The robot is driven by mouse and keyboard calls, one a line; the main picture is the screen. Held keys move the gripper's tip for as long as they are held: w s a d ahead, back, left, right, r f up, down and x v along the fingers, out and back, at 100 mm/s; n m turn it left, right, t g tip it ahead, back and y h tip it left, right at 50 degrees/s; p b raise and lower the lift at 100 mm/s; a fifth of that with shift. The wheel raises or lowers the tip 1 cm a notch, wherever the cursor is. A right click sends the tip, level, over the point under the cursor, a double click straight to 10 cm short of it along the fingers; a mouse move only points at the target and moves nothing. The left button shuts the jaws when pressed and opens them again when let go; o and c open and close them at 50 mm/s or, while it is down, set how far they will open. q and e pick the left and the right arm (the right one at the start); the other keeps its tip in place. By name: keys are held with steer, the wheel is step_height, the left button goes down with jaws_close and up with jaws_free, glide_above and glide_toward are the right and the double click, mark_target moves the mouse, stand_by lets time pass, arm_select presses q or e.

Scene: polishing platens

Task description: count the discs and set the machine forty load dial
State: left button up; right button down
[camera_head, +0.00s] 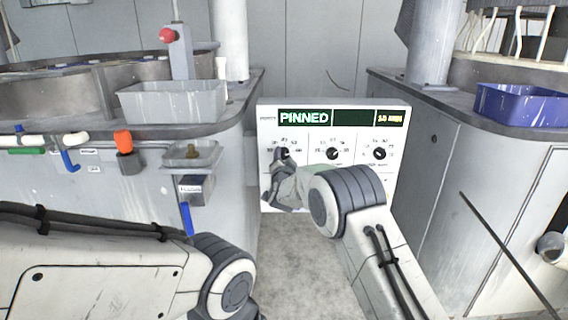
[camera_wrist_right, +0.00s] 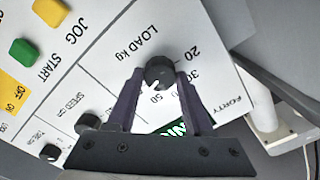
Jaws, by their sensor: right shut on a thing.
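The control panel (camera_head: 390,190) of machine forty stands between two grey benches, its display reading "PINNED" in green with smaller orange text at right. The load dial (camera_wrist_right: 157,71) is a round black knob with a white pointer mark, beside "LOAD kg" and printed 20, 30 and 50. My right gripper (camera_wrist_right: 159,80) is shut on this dial, one purple finger on each side. In the head view my right gripper (camera_head: 277,180) is at the panel's leftmost dial, partly hiding it. My left gripper is out of view; only its arm shows. I cannot make out any discs.
Two more dials, the middle dial (camera_head: 333,153) and right dial (camera_head: 379,153), sit on the panel. A blue bin (camera_head: 520,106) is at right. Bare floor lies between the benches.

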steer(key=shift+m, duration=0.3)
stand_by(0.4)
steer(key=shift+c, duration=1.4)
jaws_free()
steer(key=s, duration=1)
steer(key=shift+s, duration=0.2)
